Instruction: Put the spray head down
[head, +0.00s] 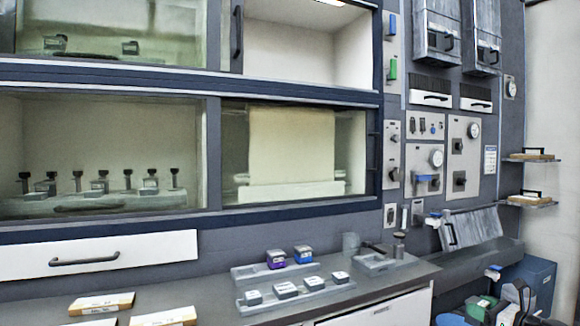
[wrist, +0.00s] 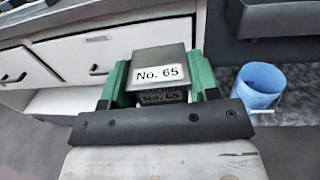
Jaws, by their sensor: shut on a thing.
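My gripper (wrist: 160,78) shows in the wrist view, with a green finger on each side and a dark bar in front. It is shut on a grey block (wrist: 147,59) with a white label reading "No. 65". The block is boxy, and I cannot tell from its shape whether it is the spray head. It is held up in front of white drawers (wrist: 88,50), with nothing seen touching it but the fingers.
A blue bucket (wrist: 260,85) stands on the floor in the wrist view.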

